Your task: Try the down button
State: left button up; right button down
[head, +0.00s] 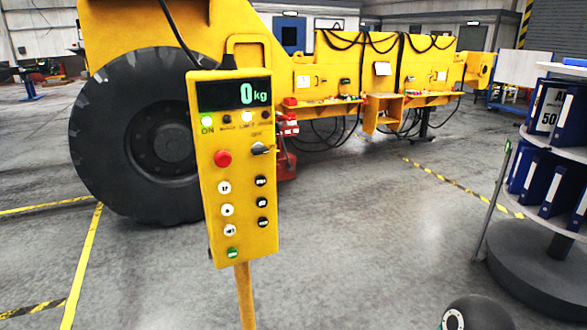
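A yellow control box (240,130) stands upright on a yellow post (245,290) left of centre in the head view. Its display (234,94) reads 0 kg. A green lamp (207,121) marked ON is lit. Below are a red round button (222,158) and a black rotary switch (260,149). A left column holds white round buttons, the top one (224,187), middle one (227,210) and bottom one (230,230). Black buttons (262,202) form the right column. Button labels are too small to read, so I cannot tell which is down. Neither gripper shows.
A yellow vehicle with a large black tyre (160,140) stands behind the box. A round shelf stand with blue binders (562,190) is at right, beside a thin grey post (492,205). Open concrete floor (375,230) lies between the box and the stand.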

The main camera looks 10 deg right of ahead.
aim_at(260, 181)
jog(key=z, duration=0.2)
jog(key=i, duration=1.05)
jog(key=u, duration=0.1)
